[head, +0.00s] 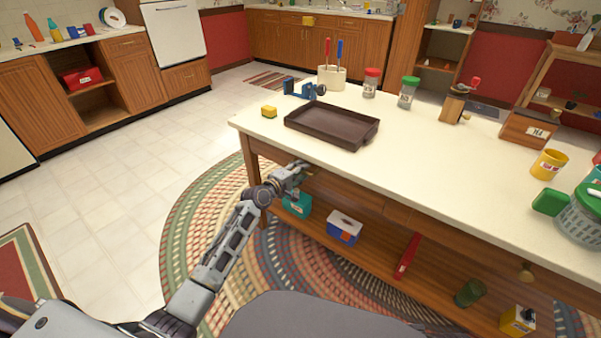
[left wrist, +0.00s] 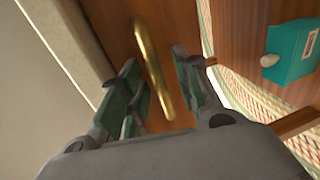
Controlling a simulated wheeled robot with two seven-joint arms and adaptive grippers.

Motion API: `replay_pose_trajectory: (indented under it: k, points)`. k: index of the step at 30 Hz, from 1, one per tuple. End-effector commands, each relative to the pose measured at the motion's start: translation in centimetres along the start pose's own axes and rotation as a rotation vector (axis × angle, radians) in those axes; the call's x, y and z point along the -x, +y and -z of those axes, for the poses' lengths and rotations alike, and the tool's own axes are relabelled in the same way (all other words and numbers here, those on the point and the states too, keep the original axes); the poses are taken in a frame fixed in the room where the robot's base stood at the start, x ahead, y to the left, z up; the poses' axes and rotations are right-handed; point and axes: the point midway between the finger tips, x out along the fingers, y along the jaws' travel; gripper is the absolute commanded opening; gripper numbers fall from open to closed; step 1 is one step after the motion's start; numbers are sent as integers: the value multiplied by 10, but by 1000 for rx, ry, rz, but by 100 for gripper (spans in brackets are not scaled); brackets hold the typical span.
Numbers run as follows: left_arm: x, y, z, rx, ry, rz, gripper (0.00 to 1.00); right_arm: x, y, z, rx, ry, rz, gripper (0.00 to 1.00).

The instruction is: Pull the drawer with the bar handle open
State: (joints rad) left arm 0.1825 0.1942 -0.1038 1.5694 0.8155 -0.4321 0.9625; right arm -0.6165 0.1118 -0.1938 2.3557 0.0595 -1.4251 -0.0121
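The brass bar handle (left wrist: 153,62) runs up and down in the left wrist view on a brown wooden drawer front (left wrist: 112,22). My left gripper (left wrist: 160,82) is open, with one finger on each side of the bar. A gap shows between the bar and each finger; I cannot tell how deep the bar sits between them. In the head view my left gripper (head: 297,172) is at the table's front, under the top's edge near the left corner, and hides the bar handle. My right gripper is not in view.
A round knob (head: 525,273) sits farther right. The lower shelf holds a teal box (head: 297,206) and a blue-white cooler (head: 344,228). Floor in front is clear.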

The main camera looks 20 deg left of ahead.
Motion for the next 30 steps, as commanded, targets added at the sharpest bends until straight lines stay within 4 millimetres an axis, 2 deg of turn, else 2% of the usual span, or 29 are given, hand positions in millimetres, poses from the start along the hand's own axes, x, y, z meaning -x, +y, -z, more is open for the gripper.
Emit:
replay_pose_trajectory:
  k: [14, 21, 30]
  points:
    - [-5, 1, 0, 0, 0, -1, 32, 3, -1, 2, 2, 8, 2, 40]
    - [-5, 1, 0, 0, 0, 0, 1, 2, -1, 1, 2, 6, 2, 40]
    - [-5, 0, 0, 0, 0, 0, 0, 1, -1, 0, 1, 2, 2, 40]
